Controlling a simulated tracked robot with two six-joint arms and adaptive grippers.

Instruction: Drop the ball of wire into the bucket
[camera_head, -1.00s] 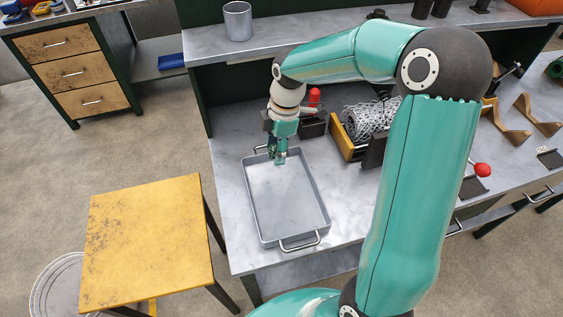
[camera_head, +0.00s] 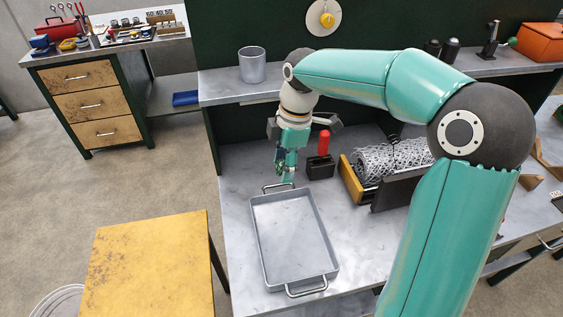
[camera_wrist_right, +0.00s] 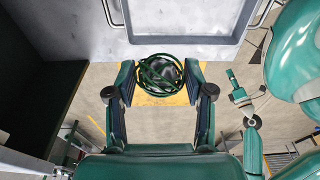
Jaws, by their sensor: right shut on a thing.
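My right gripper (camera_head: 287,174) hangs by the back edge of a grey tray in the head view. It is shut on the ball of wire, which shows in the right wrist view as a round tangle of dark green strands (camera_wrist_right: 160,72) between the two fingers (camera_wrist_right: 160,84). In the head view the ball is mostly hidden by the fingers. A grey metal bucket-like cylinder (camera_head: 252,66) stands upright on the shelf behind. A round ridged grey object (camera_head: 58,303) shows partly at the lower left; I cannot tell which of them is the bucket. My left gripper is not seen.
The grey tray (camera_head: 262,235) is empty on the workbench. Right of it stand a red-handled tool (camera_head: 324,143) and a wire mesh roll (camera_head: 390,158) in a yellow-and-black holder. A yellow stool (camera_head: 145,265) stands left of the bench. Drawers (camera_head: 90,103) stand farther back.

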